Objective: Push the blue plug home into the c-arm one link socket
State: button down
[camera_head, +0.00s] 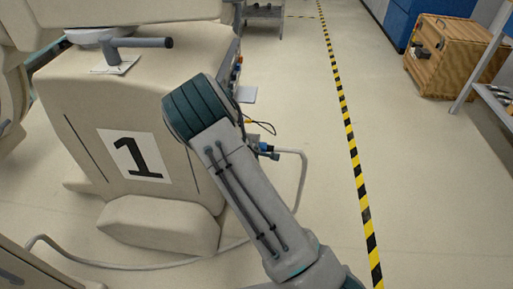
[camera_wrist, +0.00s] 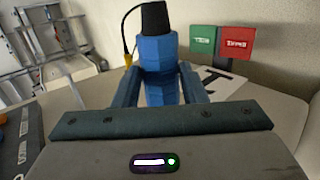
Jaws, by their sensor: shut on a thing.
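The blue plug (camera_wrist: 158,68) stands between the two fingers of my gripper (camera_wrist: 160,84) in the wrist view, and the gripper is shut on it. A black piece (camera_wrist: 154,17) meets the plug's far end; I cannot tell whether it is the socket or part of the plug. In the head view a small blue part (camera_head: 265,148), likely the plug, shows beside my arm with a grey cable by it. The beige c-arm cart marked 1 (camera_head: 137,200) stands left of my arm. The socket opening is not visible.
A thin black lead with a yellow end (camera_wrist: 127,58) hangs beside the plug. Green (camera_wrist: 203,40) and red (camera_wrist: 236,43) tags stand to its right. A grey cable (camera_head: 304,175) loops over the floor. A wooden crate (camera_head: 440,60) stands far right, beyond clear floor and a striped line.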

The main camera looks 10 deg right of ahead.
jog(key=shift+w+a+p, duration=0.2)
jog(key=shift+a+p, duration=0.05)
jog(key=shift+a, duration=0.25)
jog(key=shift+w+a+p, duration=0.15)
jog(key=shift+a+p, duration=0.1)
jog(key=shift+a, duration=0.2)
jog(key=shift+d, duration=0.15)
jog(key=shift+s+d, duration=0.2)
jog(key=shift+d, duration=0.4)
dwell(0.5)
jog(key=shift+w+a+p, duration=0.1)
jog(key=shift+a+p, duration=0.4)
dwell(1.5)
jog(key=shift+a, duration=0.15)
jog(key=c, duration=0.8)
grip_release()
jog(key=shift+w+a, duration=0.1)
